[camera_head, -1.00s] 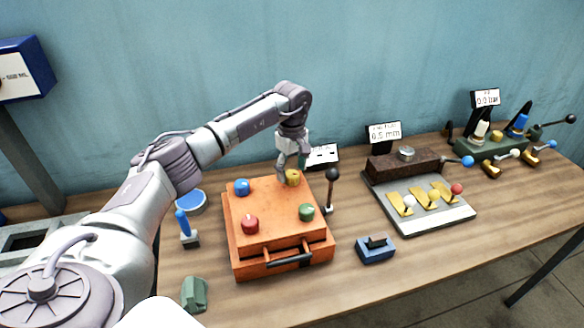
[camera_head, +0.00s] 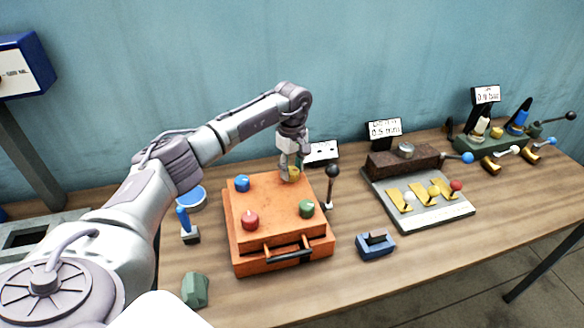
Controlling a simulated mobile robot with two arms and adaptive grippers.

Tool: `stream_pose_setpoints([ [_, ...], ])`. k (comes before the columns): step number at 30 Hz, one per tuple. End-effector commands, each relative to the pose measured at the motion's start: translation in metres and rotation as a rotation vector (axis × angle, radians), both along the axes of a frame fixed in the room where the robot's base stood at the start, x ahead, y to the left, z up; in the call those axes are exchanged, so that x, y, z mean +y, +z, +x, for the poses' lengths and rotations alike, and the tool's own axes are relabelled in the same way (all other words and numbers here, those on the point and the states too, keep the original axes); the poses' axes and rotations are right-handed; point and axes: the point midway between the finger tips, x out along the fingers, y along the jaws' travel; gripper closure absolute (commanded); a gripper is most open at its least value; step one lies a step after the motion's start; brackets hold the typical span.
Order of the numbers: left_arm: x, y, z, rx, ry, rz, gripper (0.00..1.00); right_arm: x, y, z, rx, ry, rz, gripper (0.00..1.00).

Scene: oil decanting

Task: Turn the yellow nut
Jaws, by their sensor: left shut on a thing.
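The yellow nut (camera_head: 294,174) sits at the back right corner of the orange box (camera_head: 283,265). My left gripper (camera_head: 290,172) points down onto it from above and is shut on it, hiding part of it. A blue nut (camera_head: 242,184) is at the box's back left corner, a red nut (camera_head: 250,221) at the front left and a green nut (camera_head: 306,208) at the front right. My right gripper is not in view.
A black-knobbed lever (camera_head: 331,185) stands just right of the box. A blue-handled tool (camera_head: 186,226) and a blue round dish (camera_head: 191,199) are to its left. A green block (camera_head: 195,291) and a blue block (camera_head: 376,245) lie in front. A grey plate (camera_head: 438,216) with yellow tabs is further right.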

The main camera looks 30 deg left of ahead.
Motion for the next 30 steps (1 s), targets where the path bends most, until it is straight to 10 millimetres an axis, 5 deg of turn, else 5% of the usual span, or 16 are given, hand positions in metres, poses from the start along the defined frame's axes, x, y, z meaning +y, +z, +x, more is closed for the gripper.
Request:
stream_pose_setpoints([
  [11, 0.001, -0.001, 0.000, -0.001, 0.197, 0.001, 0.92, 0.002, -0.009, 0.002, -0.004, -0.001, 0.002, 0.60],
  [30, 0.001, 0.000, 0.000, -0.002, 0.799, 0.000, 0.92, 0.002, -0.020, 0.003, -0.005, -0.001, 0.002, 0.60],
])
